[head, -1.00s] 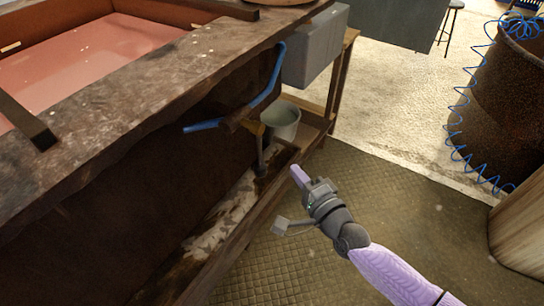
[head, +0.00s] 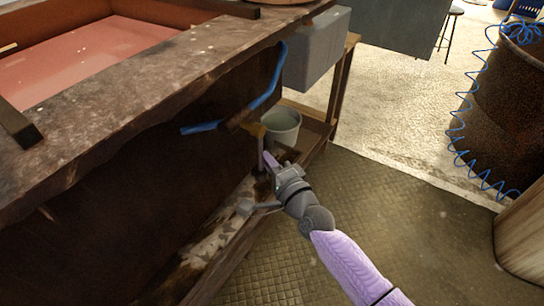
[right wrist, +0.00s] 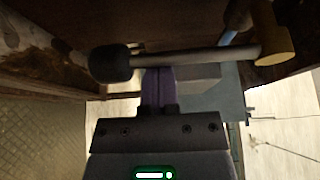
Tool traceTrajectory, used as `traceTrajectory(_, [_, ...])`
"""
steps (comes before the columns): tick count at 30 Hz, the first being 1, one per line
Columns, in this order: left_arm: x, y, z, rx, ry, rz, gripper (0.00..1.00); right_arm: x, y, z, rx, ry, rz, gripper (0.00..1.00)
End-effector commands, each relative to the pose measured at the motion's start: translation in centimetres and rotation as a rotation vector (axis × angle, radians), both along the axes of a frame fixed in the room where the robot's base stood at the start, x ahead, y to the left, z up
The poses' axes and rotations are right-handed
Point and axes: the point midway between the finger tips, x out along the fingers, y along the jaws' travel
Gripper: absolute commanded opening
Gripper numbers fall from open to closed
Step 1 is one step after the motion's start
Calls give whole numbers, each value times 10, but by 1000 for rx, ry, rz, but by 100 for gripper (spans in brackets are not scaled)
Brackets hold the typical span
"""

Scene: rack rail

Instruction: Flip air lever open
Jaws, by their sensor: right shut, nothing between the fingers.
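The air lever (head: 261,152) hangs down from a brass fitting (head: 254,129) under the table edge. In the right wrist view the lever is a grey rod (right wrist: 190,59) with a black knob (right wrist: 110,63) at its left end and the brass fitting (right wrist: 272,32) at its right end. My right gripper (head: 268,158) is shut and empty, right at the lever. In the right wrist view its fingertips (right wrist: 158,72) meet the rod near the knob; I cannot tell whether they touch it. My left gripper is not in view.
A blue hose (head: 262,101) runs along the dark table side to the fitting. A grey bucket (head: 281,125) stands on the low shelf behind the lever. A grey box (head: 316,50) hangs at the table corner.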

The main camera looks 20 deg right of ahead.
Motion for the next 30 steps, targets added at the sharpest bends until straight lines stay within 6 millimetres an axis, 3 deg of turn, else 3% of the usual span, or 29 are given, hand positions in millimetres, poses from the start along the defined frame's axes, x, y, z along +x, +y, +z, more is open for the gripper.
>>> traceTrajectory(8, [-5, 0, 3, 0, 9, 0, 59, 0, 1, 1, 7, 5, 0, 0])
traceTrajectory(17, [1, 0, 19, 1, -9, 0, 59, -6, 8, 4, 85, 63, 0, 0])
traceTrajectory(30, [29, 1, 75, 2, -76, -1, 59, -26, 35, 15, 386, 296, 2, 0])
